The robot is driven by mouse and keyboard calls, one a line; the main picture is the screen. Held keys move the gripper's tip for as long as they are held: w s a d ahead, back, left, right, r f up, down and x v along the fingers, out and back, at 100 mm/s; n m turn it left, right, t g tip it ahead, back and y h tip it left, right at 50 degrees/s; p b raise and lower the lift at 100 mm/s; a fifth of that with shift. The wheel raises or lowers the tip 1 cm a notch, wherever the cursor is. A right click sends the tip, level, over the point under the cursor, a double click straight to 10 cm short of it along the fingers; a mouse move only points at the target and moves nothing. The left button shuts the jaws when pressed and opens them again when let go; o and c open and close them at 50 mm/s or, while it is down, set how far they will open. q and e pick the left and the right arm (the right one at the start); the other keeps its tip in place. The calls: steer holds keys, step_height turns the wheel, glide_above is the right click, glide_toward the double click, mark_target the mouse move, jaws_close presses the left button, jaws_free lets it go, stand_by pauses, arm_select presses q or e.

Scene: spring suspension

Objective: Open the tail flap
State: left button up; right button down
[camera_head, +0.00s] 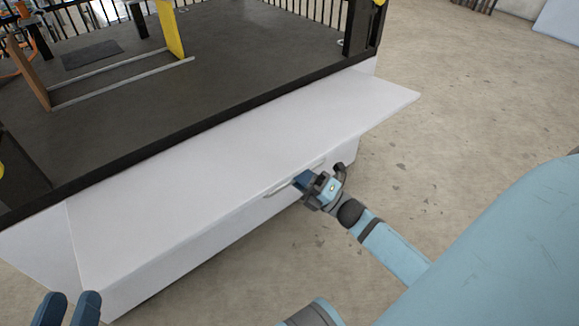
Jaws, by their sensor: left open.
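The tail flap (235,140) is a long white panel along the black edge of a dark platform. It sticks out from that edge, and its right corner juts past the white body below. A slim pale handle (282,188) sits near its outer edge. My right gripper (304,181), on the arm from the lower right, is at the right part of this handle; its dark blue fingers overlap it, and I cannot tell whether they grip it. My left gripper (69,298) shows only two dark blue fingers at the bottom left, spread apart and empty, clear of the flap.
The dark platform (215,60) above the flap has black railings and carries a frame with a yellow post (169,28) and grey rails. Bare concrete floor (465,110) lies open to the right. My light blue arm links fill the lower right.

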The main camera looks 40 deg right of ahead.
steer(key=shift+f, duration=0.5)
arm_select(q)
steer(key=shift+w+a, duration=0.1)
steer(key=shift+a, duration=0.45)
steer(key=shift+w+r+m, duration=0.1)
steer(key=shift+r+m, duration=0.1)
steer(key=shift+m, duration=0.1)
arm_select(e)
steer(key=c, duration=1.1)
jaws_free()
arm_select(q)
steer(key=s+n+p, duration=0.1)
steer(key=d+f+n+p, duration=0.1)
steer(key=shift+s+g+p, duration=0.4)
arm_select(e)
steer(key=shift+o, duration=0.2)
steer(key=v, duration=1.4)
arm_select(q)
steer(key=shift+r, duration=0.3)
arm_select(e)
steer(key=shift+w+a+f, duration=0.1)
steer(key=shift+w, duration=0.05)
